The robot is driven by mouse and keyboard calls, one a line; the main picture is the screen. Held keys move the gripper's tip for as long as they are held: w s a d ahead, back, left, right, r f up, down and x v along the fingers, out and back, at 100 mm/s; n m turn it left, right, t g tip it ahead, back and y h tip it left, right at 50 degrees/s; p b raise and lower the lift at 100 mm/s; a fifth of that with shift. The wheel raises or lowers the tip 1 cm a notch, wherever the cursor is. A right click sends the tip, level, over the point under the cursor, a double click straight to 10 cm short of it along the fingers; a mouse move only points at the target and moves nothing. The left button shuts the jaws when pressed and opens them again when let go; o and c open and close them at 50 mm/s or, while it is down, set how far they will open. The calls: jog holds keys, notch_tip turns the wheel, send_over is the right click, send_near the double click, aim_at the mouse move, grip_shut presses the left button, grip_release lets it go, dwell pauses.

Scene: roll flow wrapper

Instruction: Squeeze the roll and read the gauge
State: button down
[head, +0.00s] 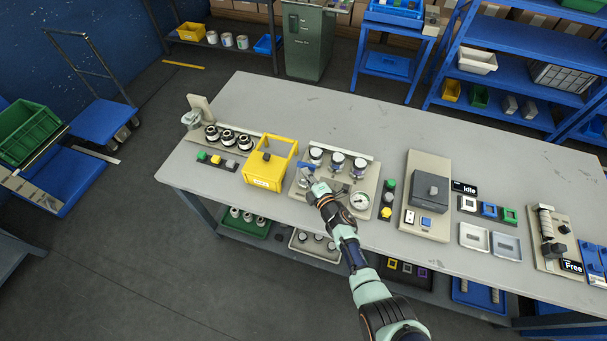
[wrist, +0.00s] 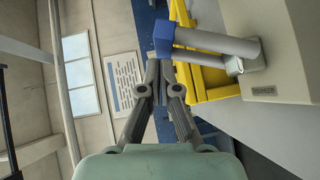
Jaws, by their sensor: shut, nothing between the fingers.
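A round white gauge (head: 361,200) sits on the front right of a beige station (head: 350,212) at the bench's middle; its reading is too small to make out. My gripper (head: 308,176) is at the left of this station, left of the gauge. In the wrist view my gripper (wrist: 160,66) has its fingers together, with nothing visible between them. Grey cylinders with a blue end block (wrist: 163,36) show just beyond and right of the fingertips. A pale ribbed roll (head: 546,222) stands on a station at the far right. I cannot tell which is the task's roll.
A yellow bin (head: 264,179) stands left of my gripper and shows in the wrist view (wrist: 205,82). Three lidded jars (head: 337,161) stand behind my gripper. A grey box station (head: 431,190) and an "Idle" display (head: 464,188) are to the right. The bench's back strip is clear.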

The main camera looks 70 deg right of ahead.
jog(key=shift+d, duration=0.45)
dwell(0.4)
jog(key=s+a+r+p, duration=0.4)
jog(key=s+a+p, duration=0.2)
jog(key=a, duration=0.4)
jog(key=shift+s+a, duration=0.3)
jog(key=shift+a, duration=0.05)
